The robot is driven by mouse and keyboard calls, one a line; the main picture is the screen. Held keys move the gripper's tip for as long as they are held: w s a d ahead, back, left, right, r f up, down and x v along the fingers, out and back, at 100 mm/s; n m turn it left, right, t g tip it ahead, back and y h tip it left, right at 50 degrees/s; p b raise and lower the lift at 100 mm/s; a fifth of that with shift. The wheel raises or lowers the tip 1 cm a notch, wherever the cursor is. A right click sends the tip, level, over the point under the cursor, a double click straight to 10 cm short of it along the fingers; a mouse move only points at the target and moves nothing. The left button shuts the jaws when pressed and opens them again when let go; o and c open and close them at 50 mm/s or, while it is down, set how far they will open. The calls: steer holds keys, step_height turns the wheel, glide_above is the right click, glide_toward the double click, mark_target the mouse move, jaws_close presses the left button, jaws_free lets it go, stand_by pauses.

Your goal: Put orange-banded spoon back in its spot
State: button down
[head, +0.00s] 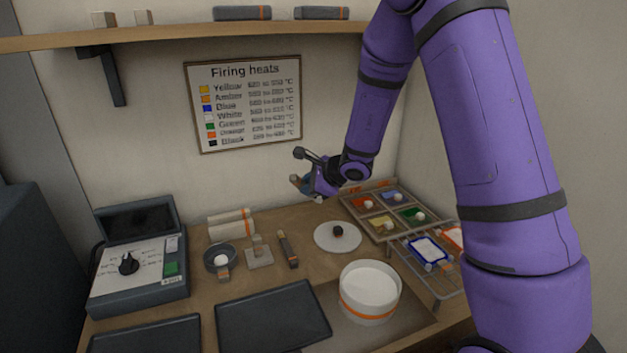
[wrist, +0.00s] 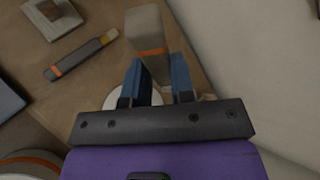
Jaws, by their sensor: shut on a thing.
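My gripper (head: 306,188) is raised above the back of the bench, in front of the wall. In the wrist view its two blue fingers (wrist: 158,82) are shut on a grey, block-like handle with an orange band, which I take as the orange-banded spoon (wrist: 148,32). The handle points away from the gripper; no spoon bowl can be made out. In the head view only a small greyish end of it (head: 296,181) shows beside the fingers. A wooden tray (head: 349,209) to the right has red, blue, yellow and green compartments with small pale pieces in them.
A white lid (head: 325,244) with a dark knob lies below my gripper. A white pot (head: 370,290) with an orange band stands in front. A brush (head: 288,250), a dark bowl (head: 210,264) and white rolls (head: 230,224) are to the left. A wire rack (head: 440,286) holds framed pieces.

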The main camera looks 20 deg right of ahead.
steer(key=s+a+f+n+g, duration=0.1)
steer(key=s+a+n+g, duration=0.1)
steer(key=n, duration=0.1)
steer(key=n+g+h, duration=0.2)
steer(key=n+h, duration=0.3)
steer(key=n, duration=1.3)
glide_above(305, 249)
steer(key=s, duration=0.1)
steer(key=shift+s+f, duration=0.15)
steer(key=shift+f, duration=6.15)
steer(key=shift+f, duration=0.5)
steer(key=c, duration=0.9)
jaws_free()
